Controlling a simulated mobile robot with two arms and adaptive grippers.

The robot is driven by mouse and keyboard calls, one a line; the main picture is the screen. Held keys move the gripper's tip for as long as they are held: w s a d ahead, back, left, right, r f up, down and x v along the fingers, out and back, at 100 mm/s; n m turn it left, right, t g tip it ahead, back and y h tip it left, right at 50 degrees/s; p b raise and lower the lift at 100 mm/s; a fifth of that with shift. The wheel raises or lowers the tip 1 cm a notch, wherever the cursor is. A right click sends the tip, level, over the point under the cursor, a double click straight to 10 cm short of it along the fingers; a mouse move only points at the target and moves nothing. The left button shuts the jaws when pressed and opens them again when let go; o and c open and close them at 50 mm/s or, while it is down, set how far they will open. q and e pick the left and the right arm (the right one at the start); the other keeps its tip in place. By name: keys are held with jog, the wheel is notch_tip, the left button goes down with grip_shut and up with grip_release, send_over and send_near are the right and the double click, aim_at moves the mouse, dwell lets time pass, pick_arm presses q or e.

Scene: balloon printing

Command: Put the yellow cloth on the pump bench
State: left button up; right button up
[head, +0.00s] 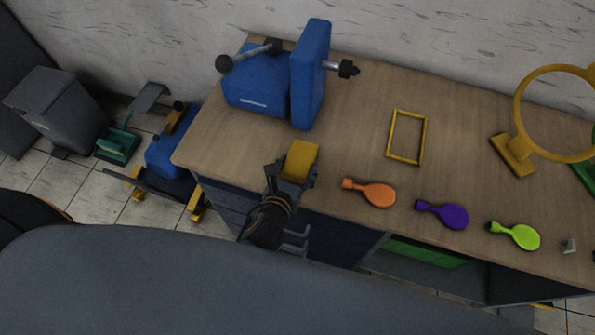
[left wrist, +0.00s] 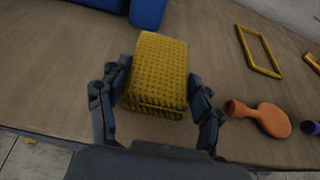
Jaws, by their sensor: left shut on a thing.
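The yellow cloth (head: 301,158) is a folded, textured block. It also shows in the left wrist view (left wrist: 157,72), between the two fingers. My left gripper (head: 292,175) is shut on the cloth, at the front edge of the wooden bench (head: 230,148). In the left wrist view, the left gripper (left wrist: 155,108) has one finger on each side of the cloth. I cannot tell whether the cloth touches the bench top. The blue pump (head: 262,85) stands on the bench just behind the cloth. My right gripper is not in view.
A yellow ring stand (head: 513,155) is at the right. Bench top left of the cloth is clear.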

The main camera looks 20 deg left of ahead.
pick_arm(q)
jog(key=shift+d+f, duration=0.2)
jog(key=shift+f, duration=0.95)
jog(key=shift+s, duration=0.1)
jog(key=shift+f, duration=0.15)
jog(key=o, duration=1)
jog(key=shift+o, duration=0.2)
jog(key=b+v, duration=0.1)
jog(key=v, duration=1.1)
jog(key=shift+r, duration=0.2)
jog(key=shift+a, duration=0.1)
